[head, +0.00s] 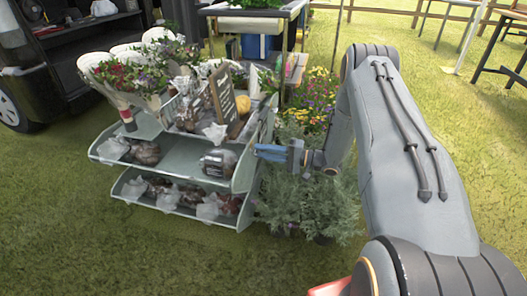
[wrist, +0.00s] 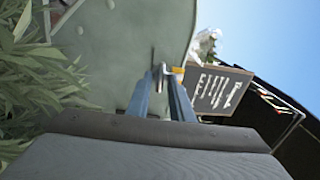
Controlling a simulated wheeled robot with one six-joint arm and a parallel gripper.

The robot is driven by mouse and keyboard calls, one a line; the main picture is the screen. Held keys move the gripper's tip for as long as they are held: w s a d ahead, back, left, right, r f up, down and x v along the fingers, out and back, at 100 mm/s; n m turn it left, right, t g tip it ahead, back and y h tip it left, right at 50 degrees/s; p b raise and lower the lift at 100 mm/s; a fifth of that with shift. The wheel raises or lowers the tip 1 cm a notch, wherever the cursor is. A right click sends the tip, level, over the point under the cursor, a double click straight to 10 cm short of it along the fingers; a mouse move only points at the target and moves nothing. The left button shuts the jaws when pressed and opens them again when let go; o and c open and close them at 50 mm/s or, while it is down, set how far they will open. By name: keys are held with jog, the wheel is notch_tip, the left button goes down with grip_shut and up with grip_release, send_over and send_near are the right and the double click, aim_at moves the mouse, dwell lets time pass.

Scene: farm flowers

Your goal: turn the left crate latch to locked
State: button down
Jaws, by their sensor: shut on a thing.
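My gripper (head: 268,152), with blue fingers, reaches left to the right side panel of the tiered display crate (head: 247,168). In the wrist view the grey-green side panel (wrist: 110,45) fills the middle, and the two blue fingers (wrist: 163,82) converge in front of it. A small, pale metal latch piece (wrist: 162,68) shows at the fingertips, with a thin dark upright bar beside it. My gripper is shut on this latch. The fingers hide part of it, and its exact turn is hard to tell. In the head view the latch is too small to make out.
Leafy potted plants (head: 310,200) stand just below and right of my gripper, and leaves (wrist: 35,85) fill the wrist view's left. A chalkboard sign (head: 222,97) and bouquets (head: 140,75) stand on the crate. Open grass (head: 130,255) lies in front.

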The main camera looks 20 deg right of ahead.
jog(key=shift+w+m, duration=0.1)
jog(key=shift+m, duration=0.2)
jog(key=c, duration=1.6)
grip_release()
jog(key=shift+p+v, duration=0.7)
jog(key=shift+v, duration=3.3)
